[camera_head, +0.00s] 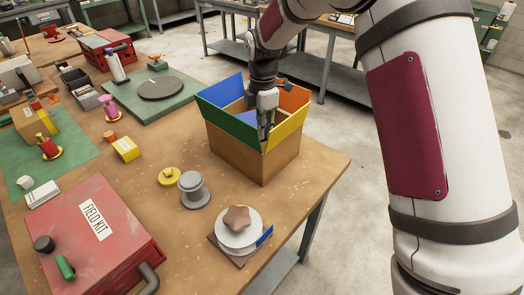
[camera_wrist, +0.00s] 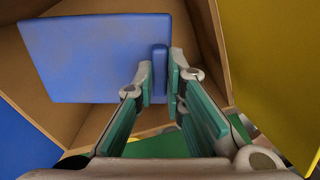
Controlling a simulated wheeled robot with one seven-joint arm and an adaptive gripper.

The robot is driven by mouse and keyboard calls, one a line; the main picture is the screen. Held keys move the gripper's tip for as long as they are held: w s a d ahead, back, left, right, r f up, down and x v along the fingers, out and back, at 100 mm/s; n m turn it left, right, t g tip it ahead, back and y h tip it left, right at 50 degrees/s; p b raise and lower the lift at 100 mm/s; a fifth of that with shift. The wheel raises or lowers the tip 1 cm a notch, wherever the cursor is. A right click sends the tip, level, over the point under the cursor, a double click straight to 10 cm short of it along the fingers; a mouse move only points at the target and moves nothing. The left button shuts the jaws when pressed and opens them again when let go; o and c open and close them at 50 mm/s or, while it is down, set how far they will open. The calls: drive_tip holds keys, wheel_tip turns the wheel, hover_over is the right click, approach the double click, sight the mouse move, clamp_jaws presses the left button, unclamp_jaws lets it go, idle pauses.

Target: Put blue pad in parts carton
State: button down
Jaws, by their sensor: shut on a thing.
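The parts carton (camera_head: 232,150) is an open brown box with blue, green, yellow and orange flaps, near the table's right edge. Its brown inner wall shows in the wrist view (camera_wrist: 205,35). The blue pad (camera_wrist: 95,55) is a flat blue slab with a narrow raised rib. My gripper (camera_wrist: 160,85) is shut on that rib. In the head view my gripper (camera_head: 266,128) points down into the carton mouth, and a blue patch of the pad (camera_head: 246,117) shows inside. The pad is inside the carton walls, tilted in view; whether it touches the floor is unclear.
A grey spool (camera_head: 194,190), a yellow knob (camera_head: 170,177) and a white round stack with a brown star (camera_head: 238,228) stand in front of the carton. A red field kit (camera_head: 95,235) is at front left. A green board with a dark disc (camera_head: 160,88) lies behind.

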wheel_tip(320, 180, down, 9)
drive_tip(key=shift+f+p, duration=0.2)
drive_tip(key=shift+p, duration=0.35)
drive_tip(key=shift+f, duration=0.15)
drive_tip(key=c, duration=1.7)
unclamp_jaws()
drive_tip(key=shift+o, duration=0.2)
wheel_tip(320, 180, up, 12)
drive_tip(key=shift+r+b, duration=0.2)
drive_tip(key=shift+b, duration=0.7)
